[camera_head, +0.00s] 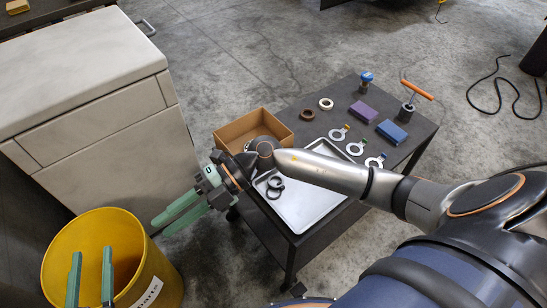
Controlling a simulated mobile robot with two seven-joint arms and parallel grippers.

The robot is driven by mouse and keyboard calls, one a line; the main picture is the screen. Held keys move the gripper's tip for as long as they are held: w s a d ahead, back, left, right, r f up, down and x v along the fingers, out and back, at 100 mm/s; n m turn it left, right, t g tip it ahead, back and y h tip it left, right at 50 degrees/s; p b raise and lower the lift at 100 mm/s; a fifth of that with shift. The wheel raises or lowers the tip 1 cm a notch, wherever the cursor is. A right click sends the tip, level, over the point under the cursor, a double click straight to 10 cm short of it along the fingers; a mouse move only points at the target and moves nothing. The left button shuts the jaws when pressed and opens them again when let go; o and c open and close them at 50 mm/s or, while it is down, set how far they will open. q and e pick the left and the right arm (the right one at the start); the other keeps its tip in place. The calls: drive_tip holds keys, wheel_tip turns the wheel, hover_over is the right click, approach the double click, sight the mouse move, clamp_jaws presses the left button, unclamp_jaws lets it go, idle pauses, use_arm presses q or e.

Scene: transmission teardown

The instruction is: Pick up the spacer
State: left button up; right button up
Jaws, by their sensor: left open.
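Several ring-shaped parts could be the spacer, and I cannot tell which one is. Two dark rings (275,187) lie in the metal tray (318,211) on the cart. A brown ring (307,115) and a pale green ring (326,104) lie on the cart top behind it. My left gripper (91,256) is at the lower left, its green fingers apart and empty, over the yellow bin. My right gripper (161,228) is left of the cart, its green fingers pointing down-left, away from the rings. No object shows between them; their gap is unclear.
The dark cart (405,153) also holds a cardboard box (229,135) with a dark round part, silver tabbed rings (356,148), purple (363,112) and blue (392,132) blocks, and an orange-handled tool (416,91). A yellow bin (158,270) and grey cabinet (100,130) stand left. My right forearm crosses the tray.

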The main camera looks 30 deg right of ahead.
drive_tip(key=w+d+f+n+h+b, duration=0.2)
drive_tip(key=w+d+f+h+b, duration=0.15)
drive_tip(key=d+f+h, duration=0.5)
drive_tip(key=m+t+h+b, duration=0.1)
drive_tip(key=m+h+b, duration=0.25)
drive_tip(key=h, duration=0.35)
approach(269, 181)
wheel_tip(269, 181, down, 3)
drive_tip(key=shift+w+d+r+n+t+b, duration=0.15)
drive_tip(key=shift+n+t+b, duration=0.2)
drive_tip(key=shift+b, duration=0.5)
drive_tip(key=shift+f, duration=0.5)
wheel_tip(269, 181, down, 5)
drive_tip(key=shift+w+r+b, duration=0.1)
drive_tip(key=shift+w+b, duration=0.05)
drive_tip(key=shift+b, duration=0.8)
use_arm(q)
drive_tip(key=s+d+r+m+t+h, duration=0.1)
drive_tip(key=s+r+m+t+h, duration=0.1)
drive_tip(key=s+r+m+h, duration=0.1)
drive_tip(key=s+d+r+m+t+h, duration=0.2)
drive_tip(key=s+r+m+h, duration=0.2)
drive_tip(key=r+h, duration=0.3)
drive_tip(key=shift+r+m+t, duration=0.4)
drive_tip(key=shift+r+m, duration=0.1)
drive_tip(key=shift+r, duration=0.5)
use_arm(e)
clamp_jaws()
drive_tip(key=shift+r, duration=0.1)
